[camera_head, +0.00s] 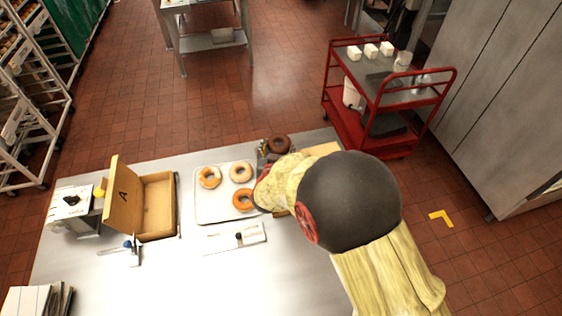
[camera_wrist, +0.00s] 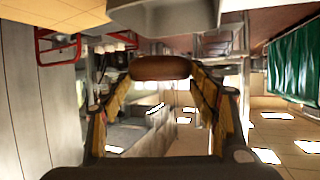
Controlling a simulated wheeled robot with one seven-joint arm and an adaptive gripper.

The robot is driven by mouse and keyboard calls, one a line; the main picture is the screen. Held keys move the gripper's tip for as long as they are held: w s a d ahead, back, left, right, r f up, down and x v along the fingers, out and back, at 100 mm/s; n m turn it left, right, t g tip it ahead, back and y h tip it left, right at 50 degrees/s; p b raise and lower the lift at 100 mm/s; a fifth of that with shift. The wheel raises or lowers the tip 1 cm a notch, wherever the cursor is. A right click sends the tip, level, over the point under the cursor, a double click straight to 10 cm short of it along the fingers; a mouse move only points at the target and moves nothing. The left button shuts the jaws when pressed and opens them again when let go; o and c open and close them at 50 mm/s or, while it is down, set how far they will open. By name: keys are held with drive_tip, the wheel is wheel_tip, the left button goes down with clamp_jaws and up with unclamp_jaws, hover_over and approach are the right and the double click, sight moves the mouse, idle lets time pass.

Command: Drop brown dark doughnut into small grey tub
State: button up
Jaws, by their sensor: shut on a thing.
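The dark brown doughnut (camera_head: 279,145) is at my gripper (camera_head: 271,150), by the far edge of the steel table. In the wrist view the doughnut (camera_wrist: 160,67) sits between the fingertips of my gripper (camera_wrist: 160,82), which is shut on it. I cannot make out the small grey tub for sure. My arm hides part of the table to the right. A pale grey surface shows at the top of the wrist view, too close to name.
A white tray (camera_head: 211,214) with three lighter doughnuts lies left of my gripper. An open cardboard box (camera_head: 157,205) marked A stands further left. A tan board (camera_head: 323,149) shows behind my arm. A red cart (camera_head: 362,132) stands beyond the table at right.

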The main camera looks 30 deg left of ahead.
drive_tip(key=shift+f+b, duration=1.95)
drive_tip(key=shift+f, duration=0.95)
drive_tip(key=o, duration=1.7)
drive_tip(key=v, duration=1.2)
